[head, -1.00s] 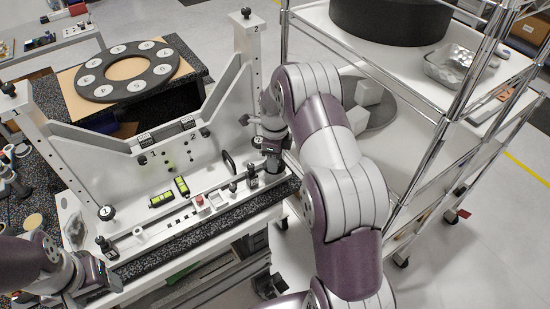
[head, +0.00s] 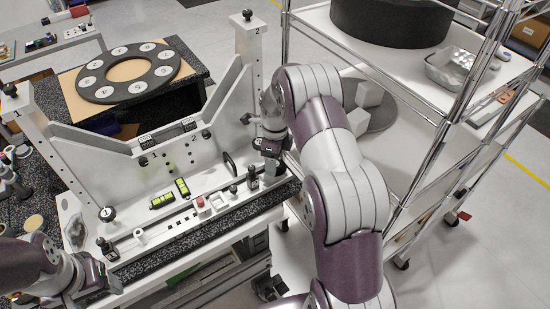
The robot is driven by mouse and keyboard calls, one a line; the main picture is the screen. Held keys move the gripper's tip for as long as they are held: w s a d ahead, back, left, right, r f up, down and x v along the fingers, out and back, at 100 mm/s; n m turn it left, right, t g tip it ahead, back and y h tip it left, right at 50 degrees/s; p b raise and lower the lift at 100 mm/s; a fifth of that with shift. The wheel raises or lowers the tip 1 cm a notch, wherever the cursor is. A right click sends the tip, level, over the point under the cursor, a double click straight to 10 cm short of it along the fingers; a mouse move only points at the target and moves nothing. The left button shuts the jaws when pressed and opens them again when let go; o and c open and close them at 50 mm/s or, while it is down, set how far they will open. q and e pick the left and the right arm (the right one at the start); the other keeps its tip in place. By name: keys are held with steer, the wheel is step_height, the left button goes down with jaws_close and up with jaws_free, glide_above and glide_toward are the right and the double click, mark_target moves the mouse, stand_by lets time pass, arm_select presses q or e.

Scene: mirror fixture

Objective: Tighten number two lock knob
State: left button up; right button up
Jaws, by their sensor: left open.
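The grey mirror fixture (head: 105,150) stands on the bench with a left post marked 1 and a right post (head: 243,60) marked 2. A black knob (head: 247,14) tops the right post. My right gripper (head: 268,168) points down at the foot of the right post. It covers that spot, so I cannot see a matching knob there or tell whether the jaws are shut. My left gripper (head: 112,284) is open and empty at the bench's front left.
A black ring with numbered discs (head: 128,72) lies on a board behind the fixture. Yellow-green level vials (head: 162,200) and a red button (head: 200,201) sit on the fixture's base. A wire shelf cart (head: 425,165) stands close to my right arm.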

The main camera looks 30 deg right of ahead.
steer(key=shift+r, duration=0.3)
step_height(320, 180, up, 6)
steer(key=shift+r+b, duration=0.15)
steer(key=shift+b, duration=1)
step_height(320, 180, up, 6)
steer(key=p, duration=0.4)
steer(key=shift+s+p, duration=0.1)
steer(key=shift+p, duration=0.25)
